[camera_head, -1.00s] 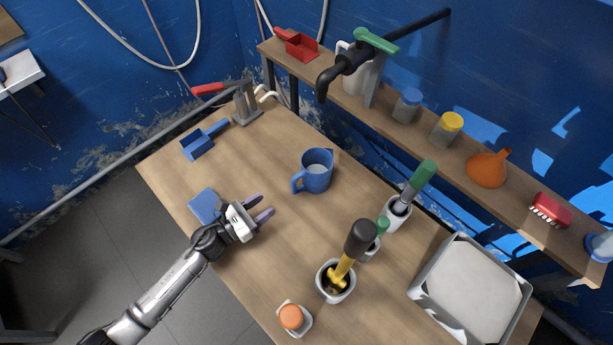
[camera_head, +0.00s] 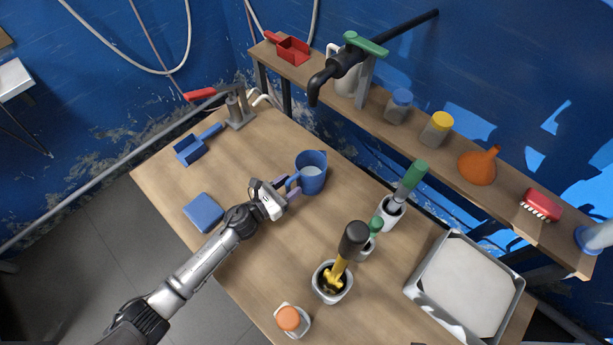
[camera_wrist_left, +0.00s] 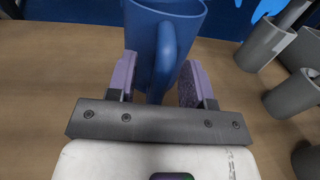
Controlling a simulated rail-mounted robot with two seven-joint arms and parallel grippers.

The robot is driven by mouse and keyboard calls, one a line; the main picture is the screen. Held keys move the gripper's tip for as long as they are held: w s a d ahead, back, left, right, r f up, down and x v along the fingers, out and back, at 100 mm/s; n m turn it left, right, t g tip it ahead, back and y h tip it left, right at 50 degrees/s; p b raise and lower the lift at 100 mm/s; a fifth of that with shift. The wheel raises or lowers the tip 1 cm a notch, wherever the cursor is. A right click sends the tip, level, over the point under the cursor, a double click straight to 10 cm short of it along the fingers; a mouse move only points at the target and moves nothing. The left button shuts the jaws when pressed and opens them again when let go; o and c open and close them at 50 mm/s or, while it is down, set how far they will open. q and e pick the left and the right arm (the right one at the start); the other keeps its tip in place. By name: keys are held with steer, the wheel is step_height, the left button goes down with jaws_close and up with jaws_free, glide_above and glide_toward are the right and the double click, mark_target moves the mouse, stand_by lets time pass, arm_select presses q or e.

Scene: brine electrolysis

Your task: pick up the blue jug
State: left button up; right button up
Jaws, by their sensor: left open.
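The blue jug (camera_head: 313,174) stands upright on the wooden table, with something pale inside it. Its handle points toward my left gripper (camera_head: 291,190). The jug also shows in the left wrist view (camera_wrist_left: 178,22), where its handle (camera_wrist_left: 164,58) lies between the two purple fingers of my left gripper (camera_wrist_left: 159,82). The fingers are open, one on each side of the handle, and a gap shows on the right side. Whether the left finger touches the handle I cannot tell. My right gripper is not in view.
A blue sponge-like block (camera_head: 203,212) and a blue scoop (camera_head: 197,145) lie on the left. Cups with tools, including a grey one (camera_head: 332,283), stand front right. A grey tray (camera_head: 415,287) is at right. A black tap (camera_head: 335,72) overhangs near the shelf (camera_head: 380,113).

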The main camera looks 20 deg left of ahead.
arm_select(q)
steer(key=shift+w+d, duration=0.1)
steer(key=shift+c, duration=0.2)
jaws_close()
stand_by(0.4)
